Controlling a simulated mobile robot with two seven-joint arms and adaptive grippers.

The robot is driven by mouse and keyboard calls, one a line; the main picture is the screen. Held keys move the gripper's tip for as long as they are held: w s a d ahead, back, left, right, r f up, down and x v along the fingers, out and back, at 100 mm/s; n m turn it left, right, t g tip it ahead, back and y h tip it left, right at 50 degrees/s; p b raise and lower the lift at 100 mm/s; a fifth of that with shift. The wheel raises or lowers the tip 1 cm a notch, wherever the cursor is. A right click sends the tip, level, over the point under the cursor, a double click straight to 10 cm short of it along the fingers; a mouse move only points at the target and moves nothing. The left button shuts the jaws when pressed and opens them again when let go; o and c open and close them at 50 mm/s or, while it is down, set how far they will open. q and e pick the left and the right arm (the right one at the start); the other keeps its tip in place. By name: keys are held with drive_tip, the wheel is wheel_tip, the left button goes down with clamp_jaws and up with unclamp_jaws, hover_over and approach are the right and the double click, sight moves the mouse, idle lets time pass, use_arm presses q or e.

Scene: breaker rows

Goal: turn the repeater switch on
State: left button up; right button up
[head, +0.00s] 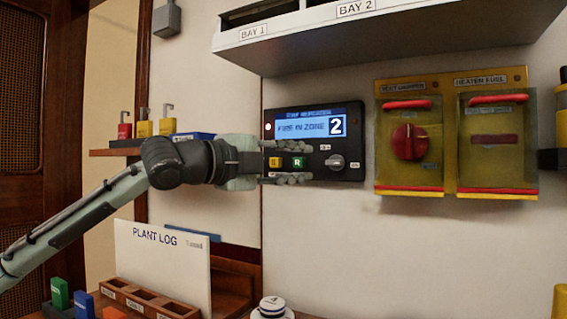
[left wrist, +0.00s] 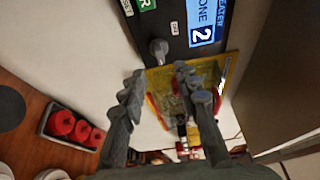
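The black repeater panel (head: 316,190) is on the white wall, with a lit blue screen (head: 303,126) reading "FIRE IN ZONE 2". Its grey switch knob (head: 336,161) is at the lower right, beside small labels; their text is hard to read here. In the left wrist view the knob (left wrist: 158,51) shows just beyond my fingertips, near a label reading "OFF". My left gripper (head: 298,165) is open and empty, fingers one above the other, left of the knob and in front of the panel's yellow and green buttons. My right gripper is not in view.
Yellow covered switch boxes (head: 456,135) stand to the right of the panel. A bay shelf (head: 370,35) overhangs above. Below are a plant log board (head: 160,270), a wooden tray (head: 150,301) and a white round object (head: 272,307). The wall below the panel is clear.

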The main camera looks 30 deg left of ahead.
use_arm(q)
drive_tip(key=v, duration=0.4)
idle(0.5)
